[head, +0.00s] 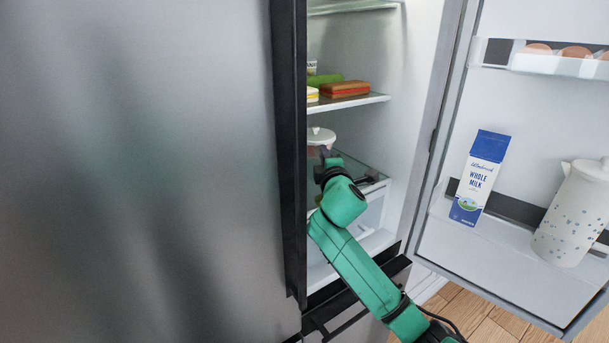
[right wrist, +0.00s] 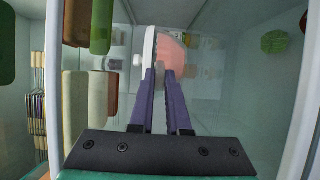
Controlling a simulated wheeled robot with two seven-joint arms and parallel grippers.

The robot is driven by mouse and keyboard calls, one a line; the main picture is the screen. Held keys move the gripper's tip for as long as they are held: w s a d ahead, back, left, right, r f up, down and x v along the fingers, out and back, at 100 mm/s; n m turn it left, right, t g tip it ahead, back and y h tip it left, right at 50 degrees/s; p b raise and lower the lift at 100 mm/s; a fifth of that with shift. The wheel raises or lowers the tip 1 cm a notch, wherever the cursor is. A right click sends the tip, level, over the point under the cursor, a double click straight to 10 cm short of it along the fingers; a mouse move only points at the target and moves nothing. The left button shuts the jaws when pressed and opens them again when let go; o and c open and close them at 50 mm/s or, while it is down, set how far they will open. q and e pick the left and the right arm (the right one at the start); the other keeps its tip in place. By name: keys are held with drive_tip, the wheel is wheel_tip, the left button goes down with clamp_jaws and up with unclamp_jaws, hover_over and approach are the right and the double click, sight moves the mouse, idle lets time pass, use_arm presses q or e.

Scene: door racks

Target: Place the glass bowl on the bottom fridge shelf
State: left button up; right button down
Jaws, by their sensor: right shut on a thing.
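The glass bowl (head: 321,139) has a white lid and reddish contents. It is inside the fridge, just above or on the lower glass shelf (head: 372,187); I cannot tell whether it touches. In the right wrist view the bowl (right wrist: 173,50) shows pinkish beyond the purple fingertips, with its white lid on the left. My right gripper (right wrist: 161,73) is shut on the bowl. In the head view my green right arm reaches into the fridge and hides most of the gripper and part of the shelf. My left gripper is not in view.
The upper shelf (head: 362,101) holds a red-brown box (head: 344,89) and other food. The open door at right holds a milk carton (head: 478,178), a white speckled pitcher (head: 574,213) and eggs (head: 575,52). The closed steel door (head: 140,170) fills the left.

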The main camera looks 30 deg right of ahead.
drive_tip(key=f, duration=0.2)
drive_tip(key=w+f, duration=0.1)
drive_tip(key=f, duration=0.1)
wheel_tip(320, 180, down, 3)
drive_tip(key=shift+w+r+b, duration=0.1)
drive_tip(key=shift+w+b, duration=0.05)
drive_tip(key=shift+b, duration=0.15)
drive_tip(key=shift+s, duration=0.25)
drive_tip(key=c, duration=0.9)
unclamp_jaws()
drive_tip(key=shift+f, duration=0.25)
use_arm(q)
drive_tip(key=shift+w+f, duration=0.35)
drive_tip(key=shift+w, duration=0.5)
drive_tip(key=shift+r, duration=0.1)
use_arm(e)
drive_tip(key=shift+a+r, duration=0.1)
drive_tip(key=shift+r, duration=0.1)
